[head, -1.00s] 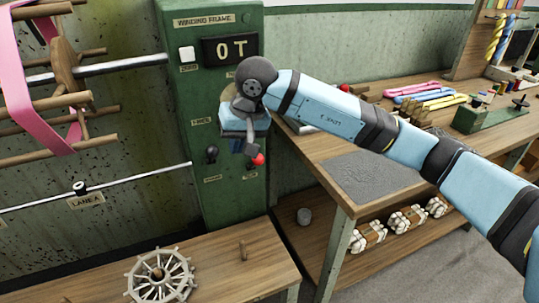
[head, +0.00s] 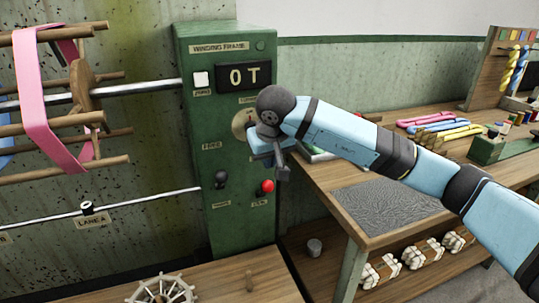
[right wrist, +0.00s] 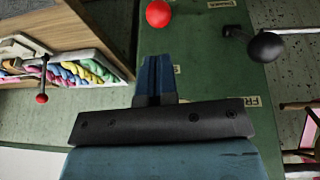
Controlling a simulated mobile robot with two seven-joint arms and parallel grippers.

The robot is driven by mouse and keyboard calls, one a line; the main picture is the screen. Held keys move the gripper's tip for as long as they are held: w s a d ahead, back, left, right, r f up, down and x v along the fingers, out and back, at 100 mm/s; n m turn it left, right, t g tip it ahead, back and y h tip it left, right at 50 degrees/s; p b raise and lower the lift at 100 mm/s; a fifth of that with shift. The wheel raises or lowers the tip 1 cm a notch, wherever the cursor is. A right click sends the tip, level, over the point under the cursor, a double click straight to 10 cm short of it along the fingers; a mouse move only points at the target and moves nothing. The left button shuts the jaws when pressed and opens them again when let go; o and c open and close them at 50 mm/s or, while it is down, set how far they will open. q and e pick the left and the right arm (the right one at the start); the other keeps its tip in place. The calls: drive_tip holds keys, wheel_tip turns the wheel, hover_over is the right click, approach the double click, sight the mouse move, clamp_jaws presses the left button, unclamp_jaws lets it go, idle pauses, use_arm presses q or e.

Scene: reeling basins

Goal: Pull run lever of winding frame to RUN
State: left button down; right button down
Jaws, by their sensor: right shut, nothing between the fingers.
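The winding frame's green control box (head: 225,100) stands against the wall. A lever with a black knob (head: 221,179) is low on its face; in the right wrist view the black knob (right wrist: 267,46) sits on a metal rod. A red knob (head: 267,186) is to its right and also shows in the right wrist view (right wrist: 158,13). The small labels by the lever are too blurred to read fully. My right gripper (head: 283,166) is shut and empty, near the box's right edge, above the red knob and apart from the black one. Its closed fingers (right wrist: 156,75) show. My left gripper is out of view.
A reel with pink thread (head: 45,110) is at left. A workbench (head: 355,225) with colored skeins (head: 440,127) is at right.

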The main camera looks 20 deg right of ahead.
sight(268, 183)
drive_tip(key=x, duration=0.6)
use_arm(q)
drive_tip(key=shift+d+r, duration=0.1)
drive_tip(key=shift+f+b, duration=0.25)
drive_tip(key=shift+b, duration=0.1)
use_arm(e)
drive_tip(key=shift+s+f, duration=0.15)
drive_tip(key=shift+s+t+b, duration=0.2)
drive_tip(key=shift+t+b, duration=0.1)
drive_tip(key=shift+b, duration=0.1)
use_arm(q)
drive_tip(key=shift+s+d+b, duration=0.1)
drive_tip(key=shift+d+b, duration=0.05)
drive_tip(key=shift+b, duration=0.25)
use_arm(e)
drive_tip(key=shift+s+f+t, duration=0.25)
drive_tip(key=shift+s+t, duration=0.05)
